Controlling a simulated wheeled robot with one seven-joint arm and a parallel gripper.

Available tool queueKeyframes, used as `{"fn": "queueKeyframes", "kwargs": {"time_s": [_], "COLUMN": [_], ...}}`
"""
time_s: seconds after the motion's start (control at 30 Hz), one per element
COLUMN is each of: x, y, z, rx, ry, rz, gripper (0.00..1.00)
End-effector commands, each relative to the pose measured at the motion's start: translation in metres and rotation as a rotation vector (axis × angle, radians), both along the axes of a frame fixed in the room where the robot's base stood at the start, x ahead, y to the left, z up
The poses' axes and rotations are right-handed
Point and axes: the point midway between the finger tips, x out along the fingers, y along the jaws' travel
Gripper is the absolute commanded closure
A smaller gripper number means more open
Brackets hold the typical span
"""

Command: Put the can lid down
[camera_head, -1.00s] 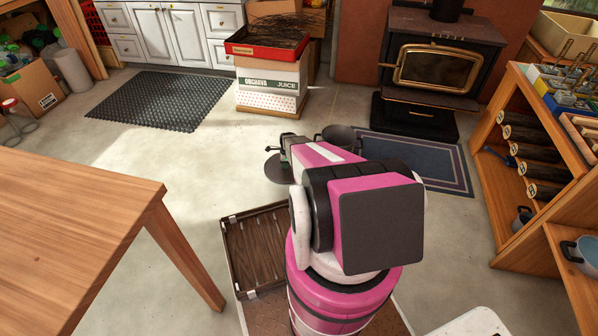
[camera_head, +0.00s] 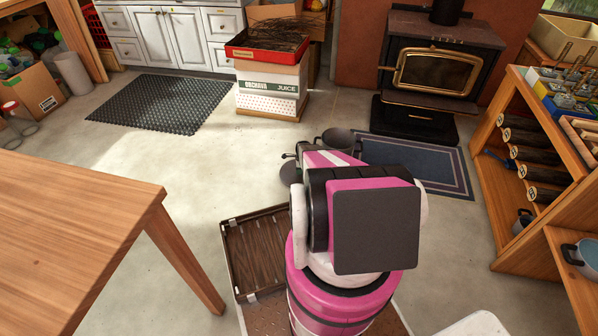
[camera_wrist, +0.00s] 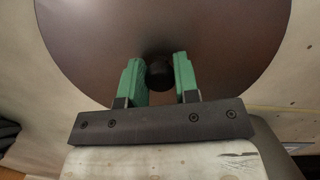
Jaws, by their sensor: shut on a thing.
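The can lid (camera_wrist: 165,30) is a large, dark brown-grey disc with a black knob, filling the top of the wrist view. My gripper (camera_wrist: 159,72) has its green fingers shut on the knob. In the head view the lid (camera_head: 288,174) is a dark edge left of my arm, mostly hidden behind it. A dark, open-topped can (camera_head: 339,137) stands on the floor just beyond my arm, its lower part hidden. The lid is nearer to me and left of it. I cannot tell how high the lid is above the floor.
A blue mat (camera_head: 428,165) and black stove (camera_head: 430,75) lie beyond. A wooden table (camera_head: 80,225) is at left, a brown tray (camera_head: 255,250) beside my base, and a shelf (camera_head: 500,215) at right. Concrete floor (camera_head: 205,165) left of the lid is clear.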

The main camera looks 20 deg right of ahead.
Motion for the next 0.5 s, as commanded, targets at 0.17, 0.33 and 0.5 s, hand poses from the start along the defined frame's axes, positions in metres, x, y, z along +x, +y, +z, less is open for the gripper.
{"fn": "queueKeyframes", "kwargs": {"time_s": [0.17, 0.33, 0.5], "x": [0.0005, 0.0005, 0.0005], "y": [0.0001, 0.0002, 0.0002], "z": [-0.0067, -0.0072, -0.0099], "rx": [0.0, 0.0, 0.0], "ry": [-0.001, -0.001, -0.001], "rz": [0.0, 0.0, 0.0], "gripper": [1.0, 1.0, 0.55]}}
